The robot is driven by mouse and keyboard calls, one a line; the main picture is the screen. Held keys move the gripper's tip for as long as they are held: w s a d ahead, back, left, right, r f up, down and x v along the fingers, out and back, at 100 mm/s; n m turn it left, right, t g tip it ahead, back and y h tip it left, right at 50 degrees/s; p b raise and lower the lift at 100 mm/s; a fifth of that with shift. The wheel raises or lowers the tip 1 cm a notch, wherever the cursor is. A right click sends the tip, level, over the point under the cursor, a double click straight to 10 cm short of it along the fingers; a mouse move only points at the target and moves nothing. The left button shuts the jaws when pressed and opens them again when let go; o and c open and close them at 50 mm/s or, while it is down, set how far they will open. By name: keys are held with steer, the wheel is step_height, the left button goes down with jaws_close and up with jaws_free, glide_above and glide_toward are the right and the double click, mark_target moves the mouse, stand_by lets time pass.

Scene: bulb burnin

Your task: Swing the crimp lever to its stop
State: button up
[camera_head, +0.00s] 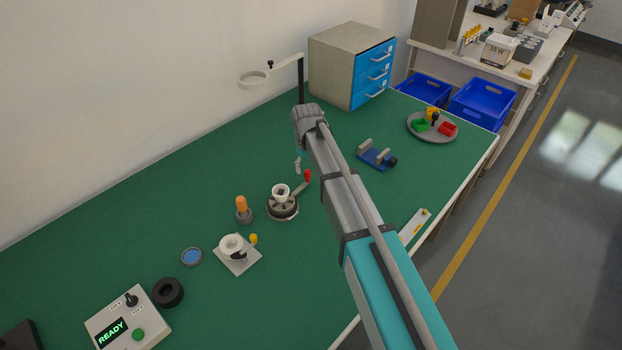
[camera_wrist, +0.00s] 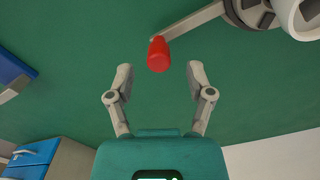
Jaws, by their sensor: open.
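The crimp lever is a grey bar with a red knob (camera_head: 307,175), reaching to the upper right from a round dark base (camera_head: 283,207) with a white cup on top. In the wrist view the red knob (camera_wrist: 159,54) lies just ahead of my gripper (camera_wrist: 160,82), in line with the gap between its fingertips. The grey lever bar (camera_wrist: 190,20) runs from it to a pivot at the upper right. My gripper is open and empty, with no clear contact on the knob. In the head view my arm hides most of the gripper.
On the green bench (camera_head: 130,240), an orange-topped peg (camera_head: 242,208) and a white fixture (camera_head: 236,254) stand left of the lever base. A blue clamp (camera_head: 376,157) is to the right. A drawer cabinet (camera_head: 340,65) and a ring stand (camera_head: 255,79) are behind.

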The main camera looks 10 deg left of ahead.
mark_target(307, 171)
steer(key=shift+f+b, duration=1.35)
steer(key=shift+f, duration=0.3)
